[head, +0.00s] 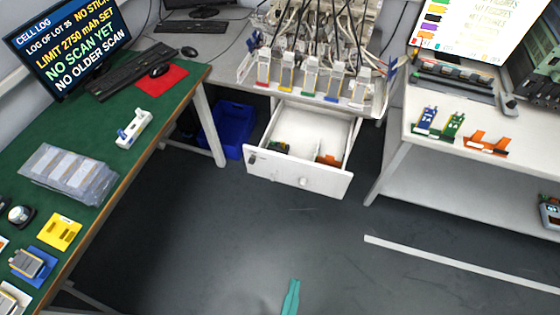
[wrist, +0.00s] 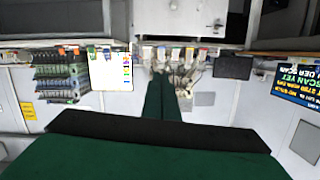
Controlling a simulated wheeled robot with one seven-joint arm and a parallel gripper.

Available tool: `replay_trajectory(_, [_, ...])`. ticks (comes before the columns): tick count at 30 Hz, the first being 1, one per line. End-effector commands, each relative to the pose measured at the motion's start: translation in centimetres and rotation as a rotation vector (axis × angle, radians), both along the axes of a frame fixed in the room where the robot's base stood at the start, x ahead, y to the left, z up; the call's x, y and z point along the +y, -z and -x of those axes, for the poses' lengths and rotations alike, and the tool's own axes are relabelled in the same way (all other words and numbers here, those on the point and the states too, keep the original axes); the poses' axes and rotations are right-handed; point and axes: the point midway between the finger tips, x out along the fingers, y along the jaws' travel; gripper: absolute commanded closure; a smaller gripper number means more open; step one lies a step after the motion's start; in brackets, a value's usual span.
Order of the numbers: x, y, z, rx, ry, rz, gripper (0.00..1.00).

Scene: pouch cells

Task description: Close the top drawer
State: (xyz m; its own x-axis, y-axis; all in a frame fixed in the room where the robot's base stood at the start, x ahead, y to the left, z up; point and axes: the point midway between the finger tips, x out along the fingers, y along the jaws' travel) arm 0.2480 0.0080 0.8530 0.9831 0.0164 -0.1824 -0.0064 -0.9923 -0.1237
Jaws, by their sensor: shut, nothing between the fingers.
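The white drawer (head: 275,172) under the middle bench stands pulled out, with its inside showing. A small round knob (head: 302,181) is on its front. A small greenish item and an orange item lie inside, on either side of a thin upright piece. My gripper (head: 292,284) is a teal shape at the bottom of the head view, over the floor, well short of the drawer front and apart from it. In the wrist view my gripper (wrist: 161,78) shows dark green fingers together, with nothing between them. The wrist picture looks upside down.
A green-topped bench (head: 150,95) runs along the left and a white bench (head: 440,150) stands on the right. A blue bin (head: 228,128) sits on the floor left of the drawer. Dark open floor (head: 220,230) lies before the drawer, with a white line at right.

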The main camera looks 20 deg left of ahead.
Motion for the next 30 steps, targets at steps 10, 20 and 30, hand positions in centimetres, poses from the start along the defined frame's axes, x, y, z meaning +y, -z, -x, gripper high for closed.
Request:
replay_trajectory(10, [3.7,6.1,-8.9,-0.158,0.026,-0.523,1.0])
replay_trajectory(20, [9.3,11.2,-19.1,-0.209,0.069,-1.014,1.0])
replay_trajectory(30, [15.7,14.8,-27.5,-0.176,0.148,-1.372,1.0])
